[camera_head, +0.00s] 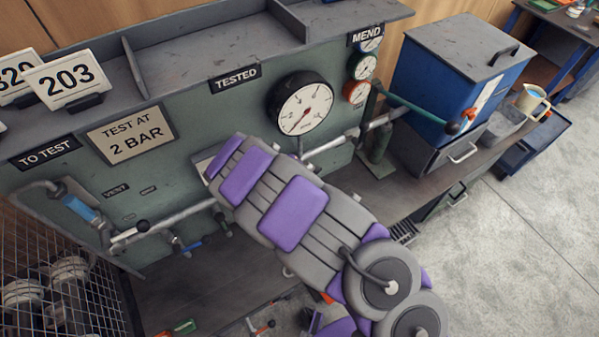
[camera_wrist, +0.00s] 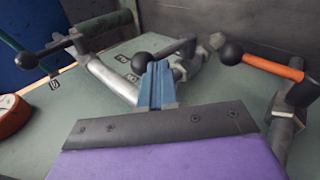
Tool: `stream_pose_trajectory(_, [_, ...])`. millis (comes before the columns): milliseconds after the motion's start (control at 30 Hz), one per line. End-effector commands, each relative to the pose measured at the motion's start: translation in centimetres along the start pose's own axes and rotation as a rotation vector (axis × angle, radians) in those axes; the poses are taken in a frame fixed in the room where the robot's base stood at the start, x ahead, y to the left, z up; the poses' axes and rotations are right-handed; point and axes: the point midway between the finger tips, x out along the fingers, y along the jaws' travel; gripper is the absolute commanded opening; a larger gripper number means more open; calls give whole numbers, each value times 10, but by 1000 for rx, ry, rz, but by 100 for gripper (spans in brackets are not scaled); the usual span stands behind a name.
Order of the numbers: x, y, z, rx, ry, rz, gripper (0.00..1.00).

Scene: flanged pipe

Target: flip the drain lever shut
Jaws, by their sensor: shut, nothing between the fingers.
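My gripper (camera_wrist: 157,78) shows in the wrist view as blue fingers shut together with nothing between them. Just beyond and beside its tips is a lever with a black ball knob (camera_wrist: 142,62), on the pipe fittings; I cannot tell whether they touch. To the right is an orange-sleeved lever (camera_wrist: 272,68) with a black ball end. To the left is another black-knobbed lever (camera_wrist: 27,60). I cannot tell from the small labels which is the drain lever. In the head view, my arm hides the gripper and part of the grey pipe (camera_head: 170,220).
A green panel (camera_head: 180,130) carries a large dial gauge (camera_head: 302,105) and a "VENT" label (camera_head: 116,191). A wire basket (camera_head: 60,290) stands at the lower left. A blue box (camera_head: 440,85) and a jug (camera_head: 532,100) are at the right. Loose items lie on the bench below.

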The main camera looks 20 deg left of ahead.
Motion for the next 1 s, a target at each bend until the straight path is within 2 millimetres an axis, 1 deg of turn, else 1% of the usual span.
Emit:
stream_pose_trajectory(33, [-2,11,3,9,-3,-33,0])
stream_pose_trajectory(233, [6,22,4,19,14,-149,0])
stream_pose_trajectory(300, [11,27,4,22,22,-169,0])
stream_pose_trajectory(400, [17,29,3,20,23,-169,0])
stream_pose_trajectory(533, [18,30,3,18,24,-168,0])
stream_pose_trajectory(867, [17,30,3,17,23,-167,0])
stream_pose_trajectory(1000, [12,35,4,18,23,-167,0])
